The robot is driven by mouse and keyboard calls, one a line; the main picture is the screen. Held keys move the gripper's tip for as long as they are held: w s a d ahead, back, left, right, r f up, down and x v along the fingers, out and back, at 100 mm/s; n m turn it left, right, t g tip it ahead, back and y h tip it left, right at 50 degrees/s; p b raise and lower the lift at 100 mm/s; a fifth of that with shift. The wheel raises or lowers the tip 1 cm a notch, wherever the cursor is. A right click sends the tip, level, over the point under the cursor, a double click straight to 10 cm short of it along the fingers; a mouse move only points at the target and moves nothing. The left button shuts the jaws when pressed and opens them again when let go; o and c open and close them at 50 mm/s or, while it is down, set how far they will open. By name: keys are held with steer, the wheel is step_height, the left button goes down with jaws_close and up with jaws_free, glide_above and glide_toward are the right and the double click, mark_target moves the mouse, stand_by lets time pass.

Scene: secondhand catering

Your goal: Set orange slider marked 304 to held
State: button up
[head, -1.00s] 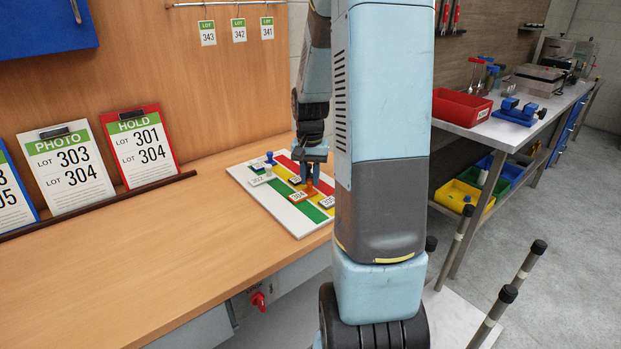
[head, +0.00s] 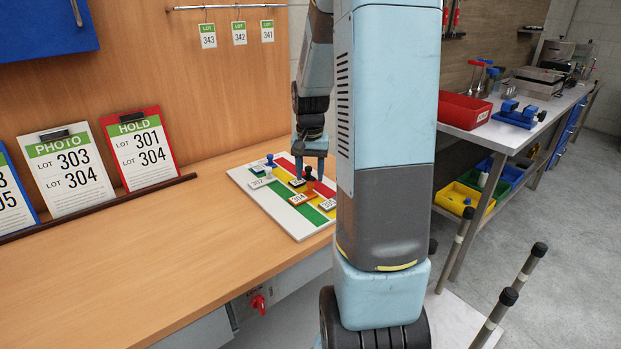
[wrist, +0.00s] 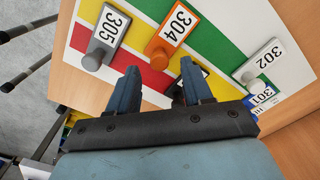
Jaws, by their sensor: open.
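The orange slider marked 304 (head: 309,194) sits on a striped board (head: 242,181) with green, yellow and red bands. In the wrist view the orange slider (wrist: 157,52) has its knob on the yellow band near the red, its label toward the green. My gripper (head: 310,177) is open and empty just above the board. In the wrist view the gripper's fingertips (wrist: 158,82) are apart from the orange knob, over the red side. A black slider (head: 297,183) is partly hidden by a finger in the wrist view.
Grey slider 305 (wrist: 102,40), pale slider 302 (wrist: 258,62) and blue slider 301 (wrist: 262,92) flank it. A red HOLD card (head: 141,148) lists 301 and 304; a PHOTO card (head: 67,168) lists 303 and 304. The wooden bench (head: 140,255) is clear in front.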

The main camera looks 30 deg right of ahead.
mark_target(309, 184)
step_height(309, 184, up, 11)
steer(key=shift+r, duration=0.2)
stand_by(0.3)
stand_by(0.3)
steer(key=s+a+r+n+t, duration=0.2)
steer(key=s+a+r+n, duration=0.1)
steer(key=s+a, duration=0.5)
steer(key=s+a+r+n+t, duration=0.3)
steer(key=s+a, duration=0.5)
steer(key=s, duration=0.4)
steer(key=shift+a+r+n+t, duration=0.25)
steer(key=shift+a+n+t, duration=0.05)
steer(key=shift+n, duration=0.5)
stand_by(0.7)
